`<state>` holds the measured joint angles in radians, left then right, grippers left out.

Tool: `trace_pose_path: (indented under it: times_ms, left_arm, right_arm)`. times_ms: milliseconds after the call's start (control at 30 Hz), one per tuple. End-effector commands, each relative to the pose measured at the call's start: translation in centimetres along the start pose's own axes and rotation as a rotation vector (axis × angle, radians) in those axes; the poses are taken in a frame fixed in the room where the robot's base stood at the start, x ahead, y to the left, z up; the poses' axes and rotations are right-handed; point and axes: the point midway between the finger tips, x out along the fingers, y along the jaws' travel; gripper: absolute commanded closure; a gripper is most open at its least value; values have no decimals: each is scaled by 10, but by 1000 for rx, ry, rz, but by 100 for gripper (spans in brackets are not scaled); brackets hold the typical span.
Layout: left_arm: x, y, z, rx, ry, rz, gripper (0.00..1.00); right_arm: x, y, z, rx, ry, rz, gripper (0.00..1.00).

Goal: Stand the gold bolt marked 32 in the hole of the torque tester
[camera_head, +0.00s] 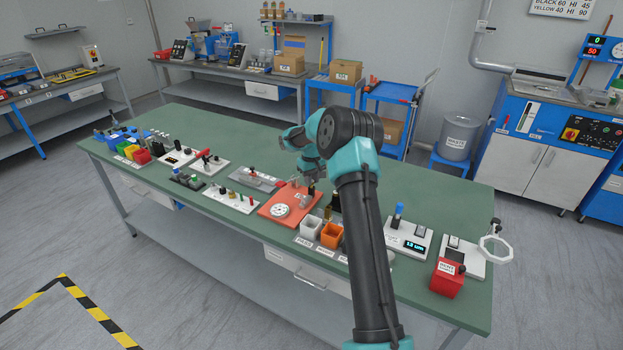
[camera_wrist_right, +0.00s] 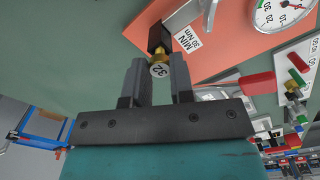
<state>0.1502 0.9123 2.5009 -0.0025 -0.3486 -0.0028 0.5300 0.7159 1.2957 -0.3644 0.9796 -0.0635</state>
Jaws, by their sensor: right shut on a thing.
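The gold bolt (camera_wrist_right: 160,56) shows its round grey end marked 32 toward the right wrist camera. My right gripper (camera_wrist_right: 159,78) is shut on it, one finger on each side. Just beyond the bolt is a black block (camera_wrist_right: 158,37) beside a grey bar; I cannot tell whether the bolt is in it or only in front of it. The torque tester (camera_head: 270,208) is the orange-red plate with a white dial, mid-bench in the head view. My right gripper (camera_head: 311,183) is at its far right side there, partly hidden by my arm. My left gripper is not in view.
In front of the tester stand a white bin (camera_head: 310,228) and an orange bin (camera_head: 330,236). A white unit with a blue knob (camera_head: 398,216) and a red box (camera_head: 446,280) are to the right. Several small fixtures fill the bench's left. The green bench (camera_head: 455,195) is clear at back right.

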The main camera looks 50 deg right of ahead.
Motion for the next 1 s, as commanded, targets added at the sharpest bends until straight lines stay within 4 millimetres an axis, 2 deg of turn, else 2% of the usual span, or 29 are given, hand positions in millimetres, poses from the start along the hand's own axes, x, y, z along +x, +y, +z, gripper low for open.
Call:
trace_pose_path:
  times_ms: [133,167,467,633,833,1000]
  left_arm:
    - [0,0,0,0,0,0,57]
    - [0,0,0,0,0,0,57]
    - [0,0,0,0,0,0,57]
    - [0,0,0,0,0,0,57]
    - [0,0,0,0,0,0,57]
    - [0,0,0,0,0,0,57]
  right_arm:
    - [0,0,0,0,0,0,97]
    - [0,0,0,0,0,0,77]
    - [0,0,0,0,0,0,48]
    - [0,0,0,0,0,0,47]
    - [0,0,0,0,0,0,28]
    - [0,0,0,0,0,0,27]
